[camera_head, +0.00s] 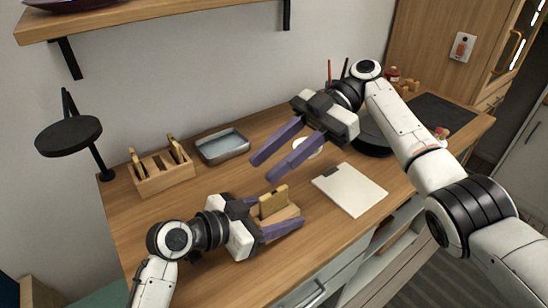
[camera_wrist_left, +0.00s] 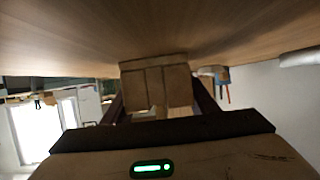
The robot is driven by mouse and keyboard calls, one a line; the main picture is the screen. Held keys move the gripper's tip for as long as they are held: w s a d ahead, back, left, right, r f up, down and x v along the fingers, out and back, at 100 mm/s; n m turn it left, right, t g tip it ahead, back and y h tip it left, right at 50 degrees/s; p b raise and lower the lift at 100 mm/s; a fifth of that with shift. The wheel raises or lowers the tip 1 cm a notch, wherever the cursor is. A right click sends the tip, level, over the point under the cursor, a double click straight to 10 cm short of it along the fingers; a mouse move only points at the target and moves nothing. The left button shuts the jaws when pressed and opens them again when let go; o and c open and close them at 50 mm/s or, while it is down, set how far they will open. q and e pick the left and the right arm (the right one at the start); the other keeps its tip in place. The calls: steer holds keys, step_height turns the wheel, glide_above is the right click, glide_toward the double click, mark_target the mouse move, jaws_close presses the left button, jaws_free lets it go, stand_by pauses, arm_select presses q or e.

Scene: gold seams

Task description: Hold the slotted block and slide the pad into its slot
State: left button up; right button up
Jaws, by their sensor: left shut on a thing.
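The light wooden slotted block (camera_head: 289,213) is low on the wooden counter, between the purple fingers of my left gripper (camera_head: 291,214). In the left wrist view, the block (camera_wrist_left: 155,80) sits between the dark fingers, which are shut on it. A mustard-gold pad (camera_head: 273,201) stands upright at the block's top, slightly tilted in the picture. Its lower edge meets the block; how deep it sits in the slot I cannot tell. My right gripper (camera_head: 261,171) is open and empty, above and behind the pad, apart from it. The slot itself is hidden.
A wooden rack (camera_head: 165,178) with gold-topped pieces stands at the left. A grey tray (camera_head: 223,147) lies behind, a white board (camera_head: 349,189) to the right. A round black stand (camera_head: 69,135) rises at the far left. Bare counter lies between rack and block.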

arm_select(q)
steer(key=o, duration=1.3)
steer(key=shift+c, duration=0.2)
steer(key=shift+a, duration=0.1)
steer(key=v, duration=1.1)
steer(key=shift+s+a+r, duration=0.2)
steer(key=shift+a, duration=0.05)
steer(key=shift+s, duration=0.15)
